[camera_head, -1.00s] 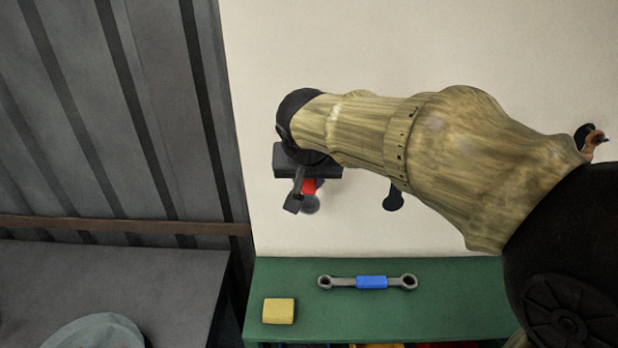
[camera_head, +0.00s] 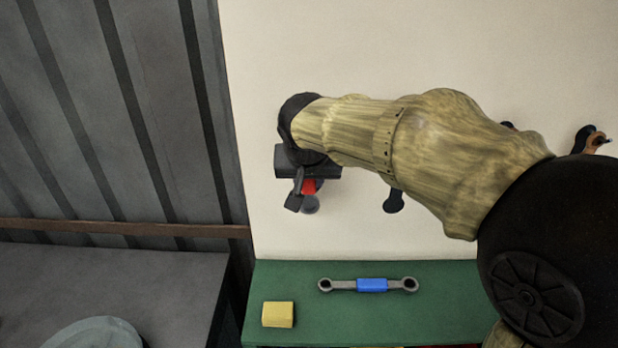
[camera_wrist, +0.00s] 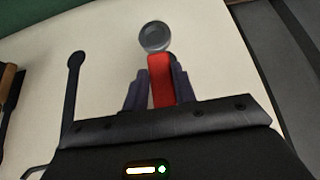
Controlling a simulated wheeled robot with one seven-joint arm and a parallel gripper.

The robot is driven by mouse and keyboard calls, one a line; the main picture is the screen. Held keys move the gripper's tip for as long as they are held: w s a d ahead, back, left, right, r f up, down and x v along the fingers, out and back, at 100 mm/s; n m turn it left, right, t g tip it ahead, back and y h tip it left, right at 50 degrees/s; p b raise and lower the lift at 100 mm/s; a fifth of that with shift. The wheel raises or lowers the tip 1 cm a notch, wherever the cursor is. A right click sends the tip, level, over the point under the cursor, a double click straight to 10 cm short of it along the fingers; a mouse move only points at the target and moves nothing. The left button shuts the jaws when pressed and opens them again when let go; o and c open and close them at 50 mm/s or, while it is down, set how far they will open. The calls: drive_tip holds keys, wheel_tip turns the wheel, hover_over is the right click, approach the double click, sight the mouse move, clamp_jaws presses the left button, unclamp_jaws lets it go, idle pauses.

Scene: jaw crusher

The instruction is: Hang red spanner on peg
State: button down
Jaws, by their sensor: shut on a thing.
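My gripper (camera_head: 303,192) is up against the pale wall, shut on the red spanner (camera_head: 309,186), of which only a small red part and a grey end show in the head view. In the wrist view the two dark fingers of my gripper (camera_wrist: 160,88) clasp the red grip of the spanner (camera_wrist: 161,75), and its round grey end (camera_wrist: 155,37) sticks out beyond them. A dark peg (camera_head: 394,201) stands out from the wall to the right of the gripper, partly behind my arm. Whether a peg lies behind the held spanner is hidden.
A green bench (camera_head: 300,270) below carries a spanner with a blue grip (camera_head: 371,285) and a yellow block (camera_head: 278,314). A tool with a brown handle (camera_head: 594,143) hangs on the wall at right. A grey table (camera_head: 160,280) stands at lower left.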

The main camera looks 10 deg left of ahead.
drive_tip(key=shift+s, duration=0.15)
drive_tip(key=c, duration=1.6)
unclamp_jaws()
drive_tip(key=o, duration=0.4)
drive_tip(key=shift+o, duration=0.7)
